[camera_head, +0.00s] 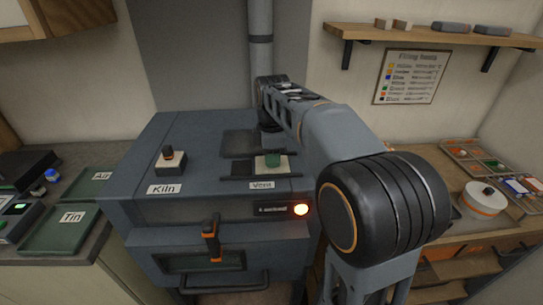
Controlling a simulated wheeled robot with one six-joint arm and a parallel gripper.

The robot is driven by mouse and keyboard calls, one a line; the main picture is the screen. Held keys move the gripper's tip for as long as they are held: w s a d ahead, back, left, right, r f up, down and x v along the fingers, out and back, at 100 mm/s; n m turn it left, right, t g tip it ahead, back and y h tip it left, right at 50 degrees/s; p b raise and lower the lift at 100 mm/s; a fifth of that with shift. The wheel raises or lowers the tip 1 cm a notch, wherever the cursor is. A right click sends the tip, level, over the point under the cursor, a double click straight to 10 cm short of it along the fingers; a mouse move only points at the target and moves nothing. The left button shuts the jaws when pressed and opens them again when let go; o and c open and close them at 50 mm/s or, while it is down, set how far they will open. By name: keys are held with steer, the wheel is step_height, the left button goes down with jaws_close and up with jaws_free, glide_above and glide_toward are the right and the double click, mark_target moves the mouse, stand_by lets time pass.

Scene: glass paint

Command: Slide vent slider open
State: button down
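A dark panel (240,143) lies behind the track, and the track shows bare to the left of the knob. My arm reaches in from the lower right over the kiln top. My gripper (269,123) seems to be the dark part at the arm's far end, a little above and behind the knob. Its fingers cannot be made out, and no contact with the knob is visible.
A kiln switch (170,160) stands left on the kiln top. A pipe (260,40) rises behind it. Green trays (60,232) lie left; a round tin (483,200) stands right.

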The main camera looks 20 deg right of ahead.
steer(key=c, duration=1.2)
jaws_free()
steer(key=shift+d, duration=0.3)
steer(key=shift+o, duration=1.2)
steer(key=shift+a, duration=0.1)
step_height(320, 180, up, 14)
steer(key=p, duration=0.1)
steer(key=shift+f, duration=0.1)
